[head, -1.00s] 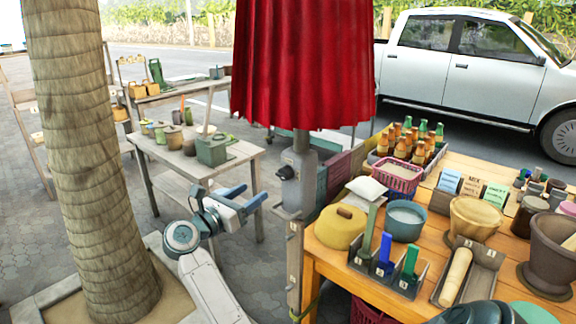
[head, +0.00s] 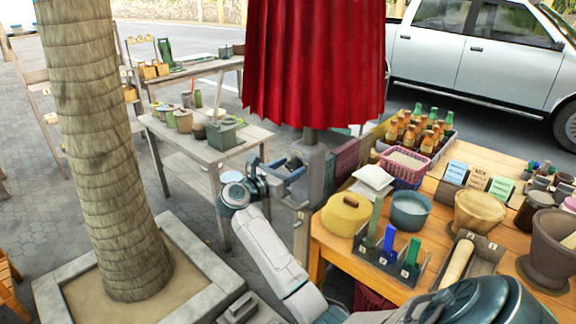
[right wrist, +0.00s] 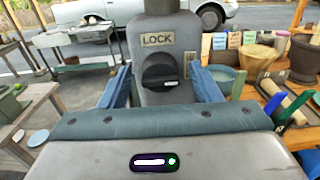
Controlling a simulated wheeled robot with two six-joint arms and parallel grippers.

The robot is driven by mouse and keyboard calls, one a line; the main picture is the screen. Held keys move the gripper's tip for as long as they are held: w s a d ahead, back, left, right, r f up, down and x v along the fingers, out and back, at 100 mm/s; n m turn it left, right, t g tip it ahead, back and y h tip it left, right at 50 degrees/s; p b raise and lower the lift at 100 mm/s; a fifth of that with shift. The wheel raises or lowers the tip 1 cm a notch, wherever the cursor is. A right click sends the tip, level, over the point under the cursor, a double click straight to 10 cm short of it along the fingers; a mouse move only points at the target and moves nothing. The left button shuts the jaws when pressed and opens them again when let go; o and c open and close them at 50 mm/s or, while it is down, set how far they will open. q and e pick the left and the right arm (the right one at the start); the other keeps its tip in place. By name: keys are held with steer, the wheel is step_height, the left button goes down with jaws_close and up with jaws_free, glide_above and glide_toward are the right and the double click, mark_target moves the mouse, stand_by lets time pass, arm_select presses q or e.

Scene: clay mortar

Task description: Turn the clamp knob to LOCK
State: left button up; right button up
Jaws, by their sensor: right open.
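The clamp knob (right wrist: 158,72) is black and round, with a raised grip bar lying roughly sideways and a small white mark on it. It sits on the grey clamp housing (right wrist: 157,22), below a LOCK plate (right wrist: 157,40). A smaller plate is to its right. My right gripper (right wrist: 163,88) is open, with one blue finger on each side of the knob; I cannot tell whether they touch it. In the head view my right gripper (head: 284,168) is at the grey post under the red canopy (head: 313,60), and the knob cannot be made out there. My left gripper is not in view.
A wooden table (head: 318,250) with a yellow pot (head: 346,214), a blue bowl (head: 409,210) and upright tools stands close right of the post. A grey wooden table (head: 190,150) with pots is behind to the left. A palm trunk (head: 100,150) stands at left.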

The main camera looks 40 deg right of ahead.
steer(key=c, duration=1)
